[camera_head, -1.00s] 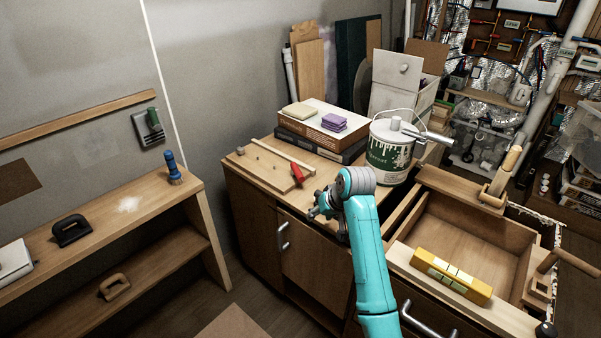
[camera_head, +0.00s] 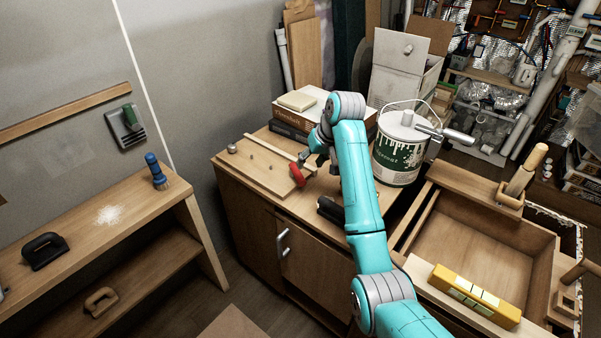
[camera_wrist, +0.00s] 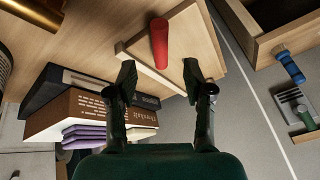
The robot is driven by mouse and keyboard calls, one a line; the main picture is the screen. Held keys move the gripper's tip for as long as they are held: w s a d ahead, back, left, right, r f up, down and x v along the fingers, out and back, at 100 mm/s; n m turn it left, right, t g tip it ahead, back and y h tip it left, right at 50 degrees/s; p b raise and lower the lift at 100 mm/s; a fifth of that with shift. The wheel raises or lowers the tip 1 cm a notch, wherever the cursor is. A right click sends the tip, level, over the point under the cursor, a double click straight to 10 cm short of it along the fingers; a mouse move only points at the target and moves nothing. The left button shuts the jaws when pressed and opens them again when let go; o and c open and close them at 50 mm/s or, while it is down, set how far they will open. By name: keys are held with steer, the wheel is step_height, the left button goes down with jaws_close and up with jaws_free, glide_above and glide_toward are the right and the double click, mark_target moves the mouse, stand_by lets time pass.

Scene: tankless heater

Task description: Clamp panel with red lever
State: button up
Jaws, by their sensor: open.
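The red lever (camera_head: 297,175) is at the right end of a light wooden panel (camera_head: 250,172) lying on the cabinet top. In the wrist view the red lever (camera_wrist: 159,43) lies over the panel (camera_wrist: 190,45), lined up with the gap between my fingertips and just beyond them. My gripper (camera_wrist: 160,75) is open, with its two dark fingers apart and nothing between them. In the head view my gripper (camera_head: 307,158) is partly hidden by my own arm and is close beside the lever. I cannot tell whether the fingers touch the panel.
A paint can (camera_head: 398,155) is to the right. A dark object (camera_head: 330,209) lies at the cabinet's front edge. An open drawer (camera_head: 480,245) with a yellow level (camera_head: 475,297) is at lower right.

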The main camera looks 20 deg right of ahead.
mark_target(301, 176)
steer(key=x, duration=0.8)
steer(key=shift+w+f, duration=0.2)
steer(key=shift+f, duration=0.15)
jaws_close()
